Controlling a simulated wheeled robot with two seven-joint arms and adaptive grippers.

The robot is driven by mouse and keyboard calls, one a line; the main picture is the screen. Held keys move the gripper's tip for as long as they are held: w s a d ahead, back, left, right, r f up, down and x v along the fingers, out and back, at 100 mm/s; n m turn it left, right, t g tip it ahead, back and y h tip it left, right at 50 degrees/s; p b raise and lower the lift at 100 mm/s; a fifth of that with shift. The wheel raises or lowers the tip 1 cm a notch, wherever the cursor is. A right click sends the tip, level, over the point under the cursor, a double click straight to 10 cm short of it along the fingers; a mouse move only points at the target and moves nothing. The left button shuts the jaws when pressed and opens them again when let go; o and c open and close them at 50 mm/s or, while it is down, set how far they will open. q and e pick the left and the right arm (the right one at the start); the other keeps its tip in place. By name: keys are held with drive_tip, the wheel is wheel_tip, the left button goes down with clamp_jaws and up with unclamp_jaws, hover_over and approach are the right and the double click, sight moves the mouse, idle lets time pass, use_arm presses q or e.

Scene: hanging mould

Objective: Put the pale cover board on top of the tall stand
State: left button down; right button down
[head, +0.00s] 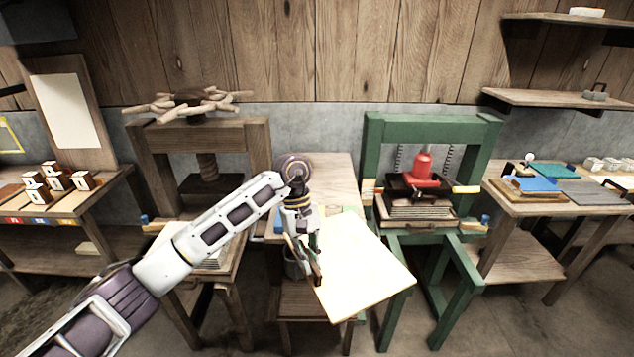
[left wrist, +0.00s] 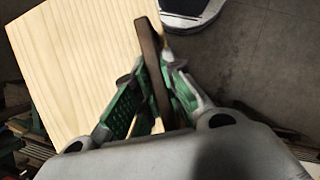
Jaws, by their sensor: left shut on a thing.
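The pale cover board (head: 358,262) is held out in front of the middle stand, tilted, with a corner towards the lower right. My left gripper (head: 314,268) is at its left edge, shut on a brown strip or handle there. In the left wrist view the board (left wrist: 85,60) fills the upper left, and the brown strip lies between the fingers (left wrist: 155,85). A tall stand with a pale wooden top (head: 333,168) is between the two presses, partly hidden by my arm and the board. My right gripper is not in view.
A brown wooden press (head: 262,135) stands to the left and a green press (head: 375,135) to the right, close to the middle stand. A side table (head: 535,205) with boards stands at the far right, another table (head: 95,200) with small blocks at the far left.

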use_arm(q)
drive_tip(key=n, duration=0.1)
drive_tip(key=r+n+h, duration=0.1)
drive_tip(key=n, duration=0.1)
drive_tip(key=d+n+t, duration=0.1)
drive_tip(key=shift+w+d+r+n, duration=0.1)
drive_tip(key=shift+w+r+n, duration=0.15)
drive_tip(key=shift+n, duration=0.15)
drive_tip(key=n, duration=0.1)
drive_tip(key=n+t, duration=0.1)
drive_tip(key=n, duration=0.1)
drive_tip(key=n+h, duration=0.1)
drive_tip(key=shift+w+d+r+t, duration=0.2)
drive_tip(key=shift+d+r+t, duration=0.05)
drive_tip(key=shift+r+t, duration=0.05)
drive_tip(key=shift+w+d+r+n+t, duration=0.1)
drive_tip(key=shift+w+n+t, duration=0.1)
drive_tip(key=shift+n, duration=0.35)
drive_tip(key=shift+w+n+t, duration=0.1)
drive_tip(key=shift+n+t, duration=0.1)
drive_tip(key=shift+n, duration=0.35)
